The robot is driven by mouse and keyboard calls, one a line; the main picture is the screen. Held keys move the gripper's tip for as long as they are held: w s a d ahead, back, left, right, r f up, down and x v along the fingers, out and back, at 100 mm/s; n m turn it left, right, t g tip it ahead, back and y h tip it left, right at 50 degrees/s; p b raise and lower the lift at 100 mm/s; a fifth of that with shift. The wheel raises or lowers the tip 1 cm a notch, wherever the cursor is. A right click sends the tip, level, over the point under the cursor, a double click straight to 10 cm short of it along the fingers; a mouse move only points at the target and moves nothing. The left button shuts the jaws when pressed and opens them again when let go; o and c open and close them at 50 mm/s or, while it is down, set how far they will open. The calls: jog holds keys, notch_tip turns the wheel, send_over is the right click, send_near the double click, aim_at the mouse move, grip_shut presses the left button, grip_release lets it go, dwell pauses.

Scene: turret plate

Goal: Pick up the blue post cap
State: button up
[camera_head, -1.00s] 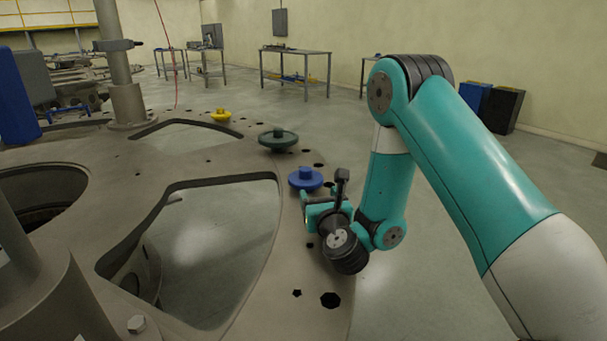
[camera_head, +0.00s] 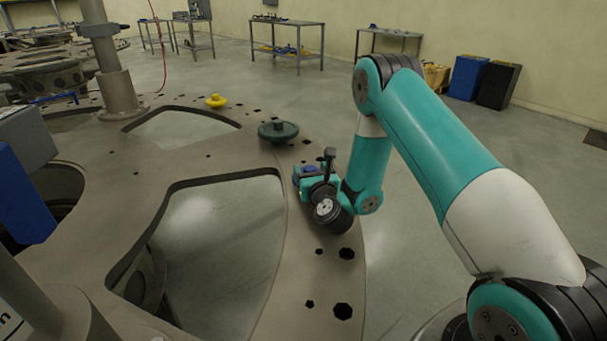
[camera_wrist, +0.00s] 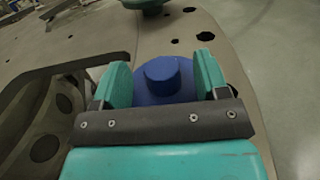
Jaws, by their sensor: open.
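The blue post cap (camera_wrist: 164,78) sits on the turret plate (camera_head: 262,318), a round flange with a raised knob. In the wrist view its knob stands ahead of and between the two teal fingers of my gripper (camera_wrist: 161,82). The gripper is open, with a gap visible between each finger and the knob. In the head view my gripper (camera_head: 300,176) is low at the plate's right rim. It hides most of the blue post cap (camera_head: 302,170) there.
A green cap (camera_head: 278,130) and a yellow cap (camera_head: 215,100) sit farther along the plate. Large cut-outs and several small holes break the plate surface. A column (camera_head: 110,70) rises at the far left. Blue and black bins (camera_head: 467,78) stand on the floor at the back right.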

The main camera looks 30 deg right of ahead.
jog(key=shift+d, duration=0.15)
jog(key=c, duration=1.1)
